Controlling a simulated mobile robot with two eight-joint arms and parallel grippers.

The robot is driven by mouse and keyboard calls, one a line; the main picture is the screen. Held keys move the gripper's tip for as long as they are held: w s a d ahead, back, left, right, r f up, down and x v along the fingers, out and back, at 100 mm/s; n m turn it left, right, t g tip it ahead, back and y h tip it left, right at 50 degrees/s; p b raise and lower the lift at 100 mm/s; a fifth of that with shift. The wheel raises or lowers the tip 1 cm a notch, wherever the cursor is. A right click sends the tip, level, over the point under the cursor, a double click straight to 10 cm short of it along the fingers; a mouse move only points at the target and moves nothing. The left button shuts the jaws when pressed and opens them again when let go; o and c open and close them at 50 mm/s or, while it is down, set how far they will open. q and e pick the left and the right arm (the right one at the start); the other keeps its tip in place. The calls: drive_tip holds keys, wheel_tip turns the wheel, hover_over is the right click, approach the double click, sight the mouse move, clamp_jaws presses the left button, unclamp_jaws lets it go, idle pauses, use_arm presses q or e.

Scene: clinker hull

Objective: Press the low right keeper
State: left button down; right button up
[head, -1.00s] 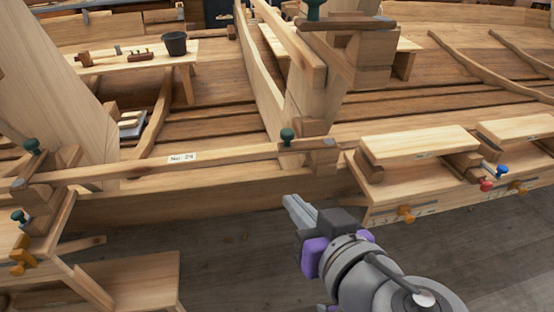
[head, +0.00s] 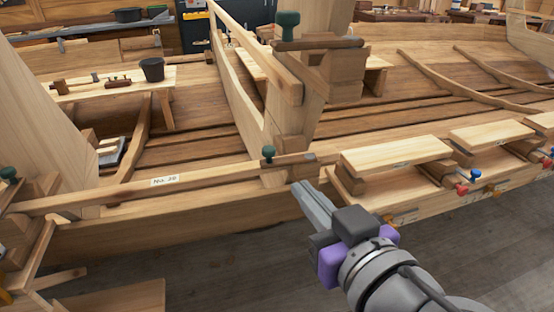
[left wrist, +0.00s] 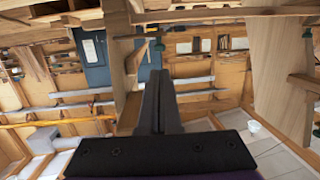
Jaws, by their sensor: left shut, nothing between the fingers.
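The low right keeper (head: 288,163) is a dark wooden bar with a green knob (head: 268,152). It lies over the right end of the long plank with the number label (head: 165,181), against an upright post. My left gripper (head: 299,188) is shut and empty, its tips pointing up and left just below and in front of the keeper in the head view. I cannot tell whether they touch it. In the left wrist view the shut fingers (left wrist: 158,88) point away past timber; I cannot make out the low right keeper there. My right gripper is not in view.
A higher keeper (head: 318,43) with a green knob sits above on stacked blocks. Pale boards on blocks (head: 396,153) with coloured knobs stand to the right. A bucket (head: 152,69) stands on a bench at the back left. Open floor (head: 240,260) lies in front.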

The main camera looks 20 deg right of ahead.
sight(272, 153)
use_arm(q)
drive_tip(key=x, duration=1.1)
drive_tip(key=shift+w+d, duration=0.1)
drive_tip(key=shift+d, duration=0.05)
